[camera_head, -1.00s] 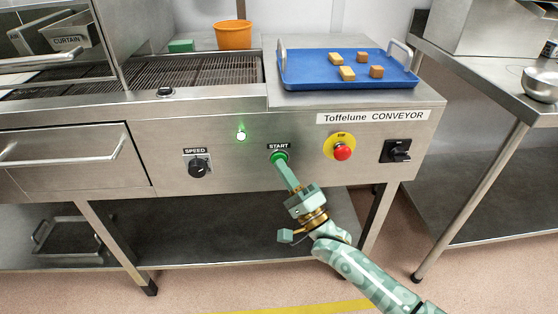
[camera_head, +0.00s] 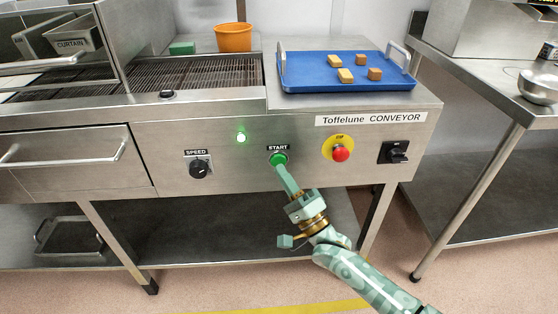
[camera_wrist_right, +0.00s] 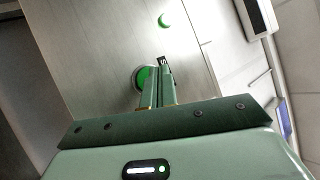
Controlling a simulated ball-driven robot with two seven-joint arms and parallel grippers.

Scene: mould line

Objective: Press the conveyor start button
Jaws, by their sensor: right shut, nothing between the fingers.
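The green conveyor start button (camera_head: 279,158) sits under a START label on the steel front panel. My right gripper (camera_head: 281,168) is shut and empty, its fingertips at the lower edge of the button. The head view does not show whether they touch it. In the right wrist view the button (camera_wrist_right: 141,78) shows partly behind the closed fingers (camera_wrist_right: 161,66). A small green lamp (camera_head: 241,137) glows on the panel left of the button. My left gripper is not in view.
On the same panel are a black speed knob (camera_head: 199,169), a red stop button (camera_head: 341,155) and a black switch (camera_head: 395,152). A blue tray (camera_head: 350,82) with several small blocks stands on top. An orange bucket (camera_head: 234,40) stands behind the conveyor belt (camera_head: 215,73).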

